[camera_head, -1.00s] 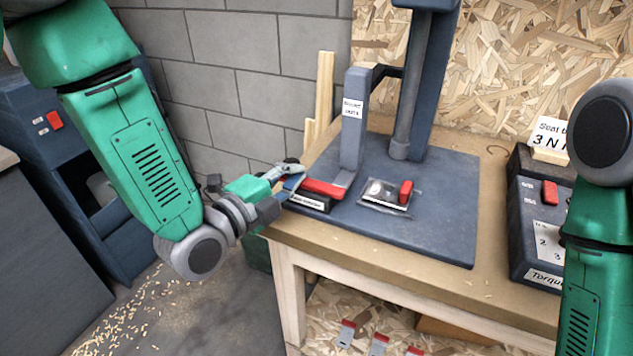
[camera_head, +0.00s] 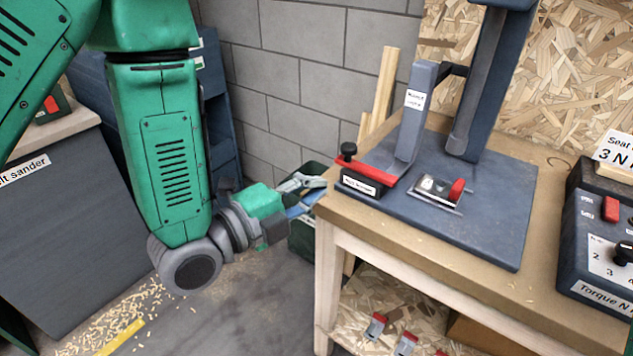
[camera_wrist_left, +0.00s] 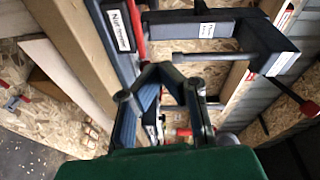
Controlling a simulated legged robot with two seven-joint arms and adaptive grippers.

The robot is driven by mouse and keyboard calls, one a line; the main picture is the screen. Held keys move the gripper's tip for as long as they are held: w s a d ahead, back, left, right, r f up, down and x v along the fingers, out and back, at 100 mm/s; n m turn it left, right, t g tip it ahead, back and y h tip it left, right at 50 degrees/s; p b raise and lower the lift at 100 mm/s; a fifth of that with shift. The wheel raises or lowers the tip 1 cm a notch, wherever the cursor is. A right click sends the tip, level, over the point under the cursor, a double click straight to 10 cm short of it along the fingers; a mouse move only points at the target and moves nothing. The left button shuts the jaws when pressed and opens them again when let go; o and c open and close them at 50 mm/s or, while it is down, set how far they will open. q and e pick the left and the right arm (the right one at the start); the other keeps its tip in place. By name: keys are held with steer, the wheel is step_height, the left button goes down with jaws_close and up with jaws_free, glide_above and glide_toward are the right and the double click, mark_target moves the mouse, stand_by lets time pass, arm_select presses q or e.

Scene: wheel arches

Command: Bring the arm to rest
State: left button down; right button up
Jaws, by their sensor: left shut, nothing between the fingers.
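My left arm (camera_head: 165,150) is green and hangs from the top left in the head view. My left gripper (camera_head: 312,190) points right, its tips by the left corner of the wooden workbench (camera_head: 420,255). It is shut and empty. It is apart from the red lever with a black knob (camera_head: 368,170) on the bench. In the left wrist view the gripper fingers (camera_wrist_left: 160,85) show from behind. My right arm and gripper are not in view.
A blue press stand (camera_head: 480,215) with a small red-handled clamp (camera_head: 440,190) stands on the bench. A torque box (camera_head: 605,235) is at right. A dark bin (camera_head: 305,235) stands on the floor behind the gripper. A sander cabinet (camera_head: 60,220) is at left.

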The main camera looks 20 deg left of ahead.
arm_select(q)
steer(key=s+a+f+n+g+y, duration=0.3)
steer(key=f+n, duration=0.2)
steer(key=f, duration=0.4)
steer(key=s+a+f+n+g+y, duration=0.25)
steer(key=s+f+n, duration=0.2)
steer(key=f, duration=0.55)
steer(key=s+a+f+n+g+y, duration=0.2)
steer(key=s+a+f+n+g, duration=0.1)
steer(key=s+f+n, duration=0.3)
steer(key=s+a+f+n+g+y, duration=0.1)
steer(key=s+a+f+n+g, duration=0.2)
steer(key=s, duration=0.8)
steer(key=shift+a+f+n+g+y, duration=0.4)
steer(key=shift+f+n+g, duration=1)
steer(key=shift+n, duration=0.35)
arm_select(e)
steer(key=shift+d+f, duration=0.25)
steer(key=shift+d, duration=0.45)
arm_select(q)
steer(key=shift+a, duration=0.1)
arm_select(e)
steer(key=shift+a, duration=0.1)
